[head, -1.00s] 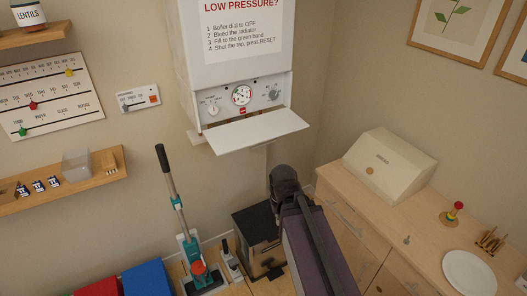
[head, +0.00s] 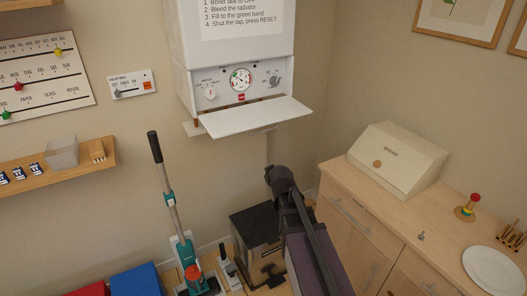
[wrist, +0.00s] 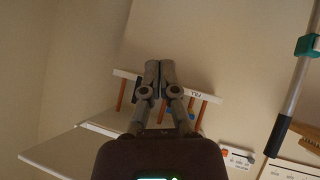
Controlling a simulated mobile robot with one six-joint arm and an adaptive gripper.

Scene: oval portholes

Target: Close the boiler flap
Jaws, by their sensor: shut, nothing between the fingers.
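The boiler (head: 235,40) hangs on the wall in the head view. Its white flap (head: 257,118) is open and sticks out roughly level below the control panel (head: 240,88). In the wrist view a pale panel that looks like the flap (wrist: 65,150) is at lower left. My gripper (wrist: 160,68) shows there with its two fingers together and empty. Behind the fingers is a white bar marked "FILL" (wrist: 205,98) with copper-coloured pipes. I see no contact between fingers and flap. In the head view the fingers cannot be made out; my arm is below the flap.
A dark box (head: 255,235) stands on the floor below the boiler. A wooden cabinet (head: 360,230) with a bread bin (head: 395,160) is at right. The wall left of the boiler carries a small heating panel (head: 132,85) and a shelf (head: 85,165).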

